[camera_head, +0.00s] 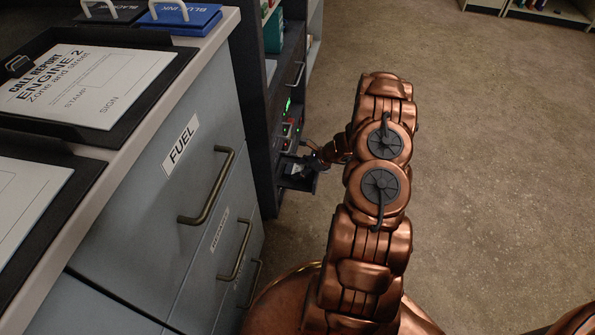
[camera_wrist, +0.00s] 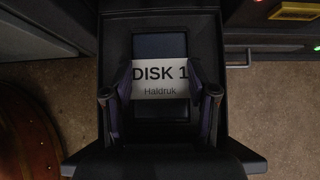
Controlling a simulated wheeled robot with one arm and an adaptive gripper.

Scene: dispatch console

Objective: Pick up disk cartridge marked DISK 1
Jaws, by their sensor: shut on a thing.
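The disk cartridge marked DISK 1 (camera_wrist: 160,46) is dark with a white label reading "DISK 1 Haldruk". In the wrist view it lies in a dark tray (camera_wrist: 215,30) with raised edges. My gripper (camera_wrist: 160,100) has one finger on each side of the cartridge, shut on it across the label. In the head view my gripper (camera_head: 312,160) is small and partly hidden at the dark cabinet, over the small tray (camera_head: 298,184) sticking out near the floor. The cartridge cannot be made out clearly there.
A grey drawer unit (camera_head: 178,190) with bar handles and a FUEL label stands left of the tray. The dark cabinet (camera_head: 262,130) has green and red lights. The floor (camera_head: 480,150) to the right is clear.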

